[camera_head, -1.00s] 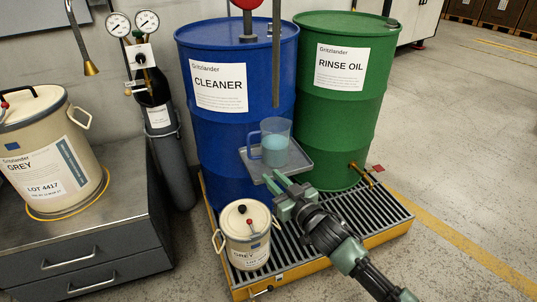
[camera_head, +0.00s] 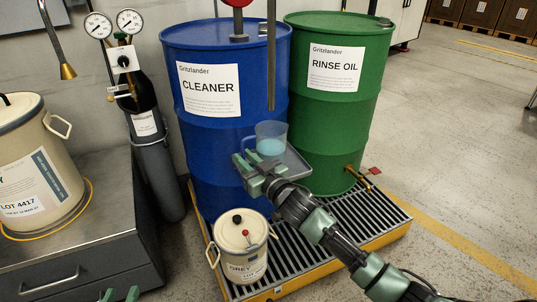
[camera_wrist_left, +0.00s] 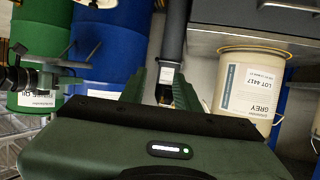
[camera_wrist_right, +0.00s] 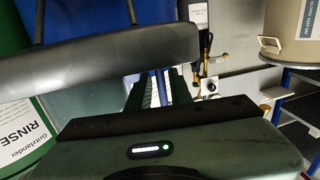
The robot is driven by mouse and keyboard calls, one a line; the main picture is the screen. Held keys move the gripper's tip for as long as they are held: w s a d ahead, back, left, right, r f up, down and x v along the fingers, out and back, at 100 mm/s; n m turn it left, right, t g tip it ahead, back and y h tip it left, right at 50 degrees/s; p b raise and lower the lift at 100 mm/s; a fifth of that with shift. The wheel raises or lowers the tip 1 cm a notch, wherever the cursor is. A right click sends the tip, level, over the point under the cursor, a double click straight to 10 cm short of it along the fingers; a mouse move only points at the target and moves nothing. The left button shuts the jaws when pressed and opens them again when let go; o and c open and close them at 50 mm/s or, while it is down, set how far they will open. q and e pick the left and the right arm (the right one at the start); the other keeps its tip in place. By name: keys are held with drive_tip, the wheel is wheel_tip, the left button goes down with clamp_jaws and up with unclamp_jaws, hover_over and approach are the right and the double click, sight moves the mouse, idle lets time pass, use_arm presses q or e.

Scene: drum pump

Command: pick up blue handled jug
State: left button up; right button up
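The jug (camera_head: 271,142) is clear, with a blue handle on its left side and light blue liquid inside. It stands upright on a small grey tray (camera_head: 296,166) in front of the blue drum. My right gripper (camera_head: 248,160) is just below and left of the jug, near the tray's front-left edge, apart from the handle. In the right wrist view its fingers (camera_wrist_right: 157,90) are parted and empty, partly hidden behind the tray edge (camera_wrist_right: 100,62); the jug does not show there. My left gripper (camera_head: 120,295) is at the bottom edge, fingers parted and empty; it also shows in the left wrist view (camera_wrist_left: 160,88).
The blue CLEANER drum (camera_head: 215,130) and green RINSE OIL drum (camera_head: 335,120) stand behind the tray on a grated yellow pallet (camera_head: 350,232). A small cream can (camera_head: 242,262) stands at the pallet's front. A grey cabinet (camera_head: 85,250) with a larger can (camera_head: 35,170) is left.

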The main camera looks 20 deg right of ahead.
drive_tip(key=shift+w+a, duration=0.1)
drive_tip(key=shift+w, duration=0.25)
clamp_jaws()
idle(1.2)
drive_tip(key=shift+r, duration=0.1)
